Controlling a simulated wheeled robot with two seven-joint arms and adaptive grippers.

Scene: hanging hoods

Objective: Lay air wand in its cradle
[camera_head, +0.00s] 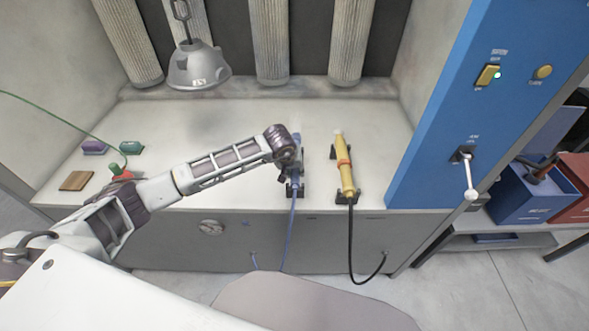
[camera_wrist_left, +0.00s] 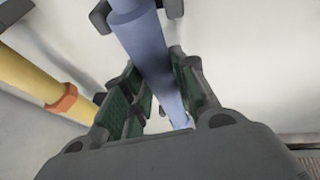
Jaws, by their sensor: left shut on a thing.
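My left gripper (camera_head: 292,167) is shut on a blue wand at the work surface's front. In the left wrist view the blue wand (camera_wrist_left: 145,42) runs between the green-padded fingers (camera_wrist_left: 158,98). A blue hose (camera_head: 289,232) hangs from the wand's near end over the front edge. A black cradle (camera_head: 290,191) sits at the near end of the wand; dark prongs (camera_wrist_left: 172,8) flank the wand in the wrist view. I cannot tell whether the wand rests fully in the cradle. My gripper hides its middle. My right gripper is out of view.
A yellow wand (camera_head: 345,171) with a black hose (camera_head: 352,235) lies in its own black holder, just right. A grey hood (camera_head: 199,68) hangs at the back left. A blue panel (camera_head: 455,110) stands right. Small blocks and a wooden piece (camera_head: 77,181) lie left.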

